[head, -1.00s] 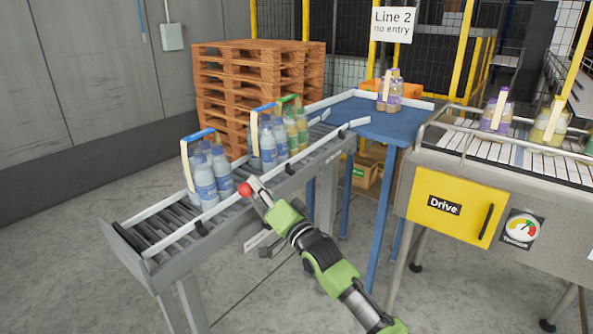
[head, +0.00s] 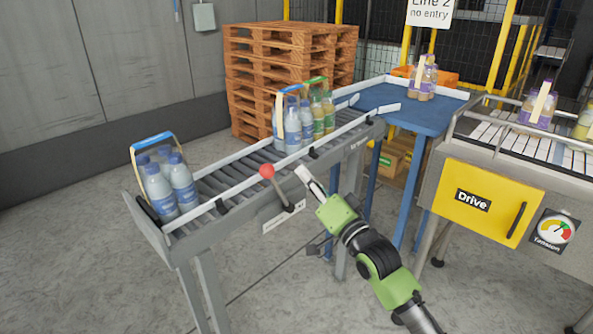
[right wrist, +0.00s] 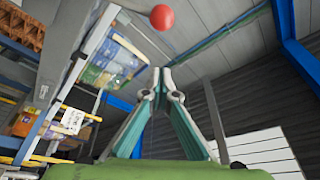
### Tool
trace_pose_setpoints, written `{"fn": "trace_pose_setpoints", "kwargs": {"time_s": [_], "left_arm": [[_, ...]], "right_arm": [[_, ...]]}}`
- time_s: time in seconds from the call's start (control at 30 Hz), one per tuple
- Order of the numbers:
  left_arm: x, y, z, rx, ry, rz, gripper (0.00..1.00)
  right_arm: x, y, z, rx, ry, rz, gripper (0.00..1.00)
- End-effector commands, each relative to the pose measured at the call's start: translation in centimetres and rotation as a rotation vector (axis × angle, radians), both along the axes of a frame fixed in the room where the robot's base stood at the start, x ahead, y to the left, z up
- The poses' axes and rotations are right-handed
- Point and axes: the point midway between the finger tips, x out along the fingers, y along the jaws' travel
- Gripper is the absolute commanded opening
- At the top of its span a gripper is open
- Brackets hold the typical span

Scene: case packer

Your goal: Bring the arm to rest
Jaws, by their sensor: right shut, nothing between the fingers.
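My right gripper (head: 306,177) is at the front side of the roller conveyor (head: 225,208), on a green and black arm coming from the lower right. Its fingers are shut with nothing between them; in the right wrist view the closed fingertips (right wrist: 162,76) meet at the middle. The red lever knob (head: 267,171) is just left of the fingertips, apart from them in the head view. The knob also shows in the right wrist view (right wrist: 162,17), above the fingertips. My left gripper is not in view.
A blue-handled bottle pack (head: 163,182) stands at the conveyor's near left end. More packs (head: 304,122) stand at its far end. A blue table (head: 395,106) and a machine with a yellow Drive panel (head: 487,202) are to the right. Pallets (head: 285,75) stand behind. Foreground floor is clear.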

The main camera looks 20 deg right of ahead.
Motion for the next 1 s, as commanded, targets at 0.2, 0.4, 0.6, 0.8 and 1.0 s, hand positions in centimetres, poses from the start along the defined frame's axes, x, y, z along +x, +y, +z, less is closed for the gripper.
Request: {"fn": "trace_pose_setpoints", "kwargs": {"time_s": [0.2, 0.4, 0.6, 0.8, 1.0], "left_arm": [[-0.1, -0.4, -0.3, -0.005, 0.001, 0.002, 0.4], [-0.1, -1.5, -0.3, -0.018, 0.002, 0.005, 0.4], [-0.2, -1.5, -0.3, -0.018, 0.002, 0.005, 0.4], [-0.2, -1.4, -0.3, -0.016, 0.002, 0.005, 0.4], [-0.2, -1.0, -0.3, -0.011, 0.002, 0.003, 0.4]], "right_arm": [[-1.0, -0.1, -0.2, 0.0, -0.001, 0.001, 0.0], [-1.0, -0.1, -0.1, -0.001, -0.001, 0.0, 0.0], [-1.0, -0.1, -0.1, -0.001, -0.001, 0.0, 0.0], [-0.5, -0.5, -2.6, -0.02, 0.039, -0.017, 0.0], [0.2, -1.9, -14.9, -0.131, 0.238, -0.078, 0.0]]}}
